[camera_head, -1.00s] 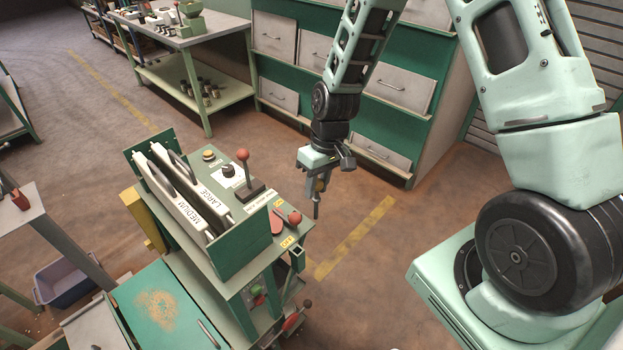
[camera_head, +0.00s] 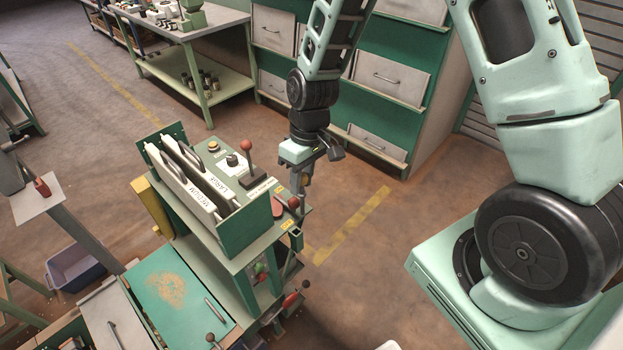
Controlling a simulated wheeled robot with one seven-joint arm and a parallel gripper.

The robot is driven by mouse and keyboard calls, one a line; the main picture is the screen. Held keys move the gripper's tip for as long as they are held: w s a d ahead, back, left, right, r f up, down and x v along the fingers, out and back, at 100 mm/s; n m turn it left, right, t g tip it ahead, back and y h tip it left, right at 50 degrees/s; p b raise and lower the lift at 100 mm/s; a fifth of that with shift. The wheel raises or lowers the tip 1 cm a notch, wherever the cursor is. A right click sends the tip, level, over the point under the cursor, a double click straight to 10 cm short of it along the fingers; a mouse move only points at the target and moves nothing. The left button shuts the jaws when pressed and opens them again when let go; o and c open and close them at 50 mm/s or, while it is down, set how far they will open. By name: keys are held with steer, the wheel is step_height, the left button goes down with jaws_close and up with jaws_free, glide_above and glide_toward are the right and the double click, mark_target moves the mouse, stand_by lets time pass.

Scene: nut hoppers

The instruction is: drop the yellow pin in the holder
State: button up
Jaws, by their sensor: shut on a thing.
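My gripper (camera_head: 301,181) hangs pointing down beside the right end of the green machine (camera_head: 243,232), just above and behind its red knob. It is shut on the pin, which is small and mostly hidden between the fingers; its yellow colour is hard to make out. A small dark green square socket with an open top (camera_head: 296,240) sticks out from the machine's right corner, and looks like the holder. It is below my gripper in the picture, and the pin is apart from it. I cannot tell the exact height gap.
A lever with a red ball (camera_head: 248,146) and a red knob (camera_head: 293,202) stand on the machine top close to my gripper. Two white hopper plates (camera_head: 186,187) are to the left. Green drawer cabinets (camera_head: 370,105) stand behind. Floor to the right (camera_head: 350,228) is clear.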

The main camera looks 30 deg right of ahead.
step_height(320, 180, up, 4)
steer(key=s+a+n+p, duration=0.1)
steer(key=a, duration=0.2)
steer(key=shift+s+d+f+b, duration=0.15)
steer(key=shift+f+b, duration=1.85)
steer(key=shift+f, duration=0.65)
steer(key=shift+f+b, duration=0.55)
steer(key=shift+f, duration=0.45)
steer(key=shift+f+b, duration=2.8)
steer(key=shift+f, duration=1.25)
steer(key=o, duration=1.1)
